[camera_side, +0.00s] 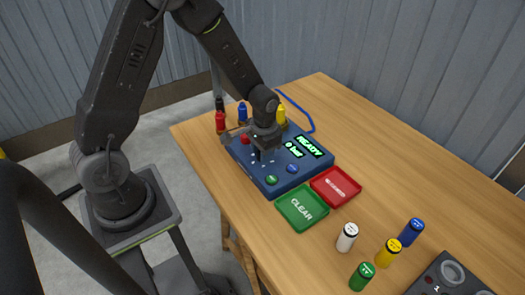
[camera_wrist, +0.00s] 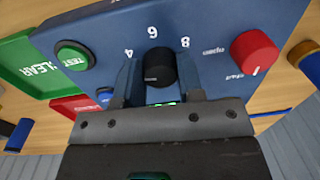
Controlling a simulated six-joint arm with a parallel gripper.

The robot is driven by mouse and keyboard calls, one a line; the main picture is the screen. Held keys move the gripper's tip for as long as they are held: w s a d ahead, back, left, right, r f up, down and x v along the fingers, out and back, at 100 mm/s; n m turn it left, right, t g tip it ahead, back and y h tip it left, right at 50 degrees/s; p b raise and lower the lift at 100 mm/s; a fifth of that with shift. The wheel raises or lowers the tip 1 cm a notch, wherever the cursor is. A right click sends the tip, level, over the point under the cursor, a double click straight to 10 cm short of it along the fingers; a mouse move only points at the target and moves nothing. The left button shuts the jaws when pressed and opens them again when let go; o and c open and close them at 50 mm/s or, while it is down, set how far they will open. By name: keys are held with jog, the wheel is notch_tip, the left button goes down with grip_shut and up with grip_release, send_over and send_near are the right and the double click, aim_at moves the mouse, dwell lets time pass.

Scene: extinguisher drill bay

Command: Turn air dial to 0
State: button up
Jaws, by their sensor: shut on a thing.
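The black air dial (camera_wrist: 160,67) sits on the blue panel (camera_wrist: 110,27), with the figures 4, 6 and 8 printed around it. My gripper (camera_wrist: 160,75) is shut on the dial, one finger on each side. I cannot make out a pointer mark on the dial, and the rest of its scale is hidden by my gripper. In the side view my gripper (camera_side: 264,157) points down onto the blue panel (camera_side: 268,181) and hides the dial. The panel's display (camera_side: 308,145) reads READY, with a small "bar" line below.
A red knob (camera_wrist: 255,52) and a green TEST button (camera_wrist: 75,55) flank the dial. A green CLEAR tray (camera_side: 302,222) and a red tray (camera_side: 350,178) lie beside the panel. Several coloured cylinders stand behind the panel and at the table's near right.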

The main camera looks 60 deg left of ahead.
jog(key=n, duration=0.4)
jog(key=shift+r+n, duration=0.1)
jog(key=shift+n, duration=0.3)
jog(key=n, duration=0.5)
jog(key=shift+w, duration=0.1)
jog(key=n, duration=0.5)
jog(key=shift+n, duration=0.4)
jog(key=n, duration=0.4)
jog(key=shift+a+n+h, duration=0.1)
jog(key=shift+n+h, duration=0.2)
jog(key=shift+n, duration=0.1)
jog(key=shift+g, duration=0.3)
jog(key=o, duration=0.9)
jog(key=r, duration=1.3)
jog(key=shift+w+r, duration=0.3)
jog(key=shift+r, duration=0.1)
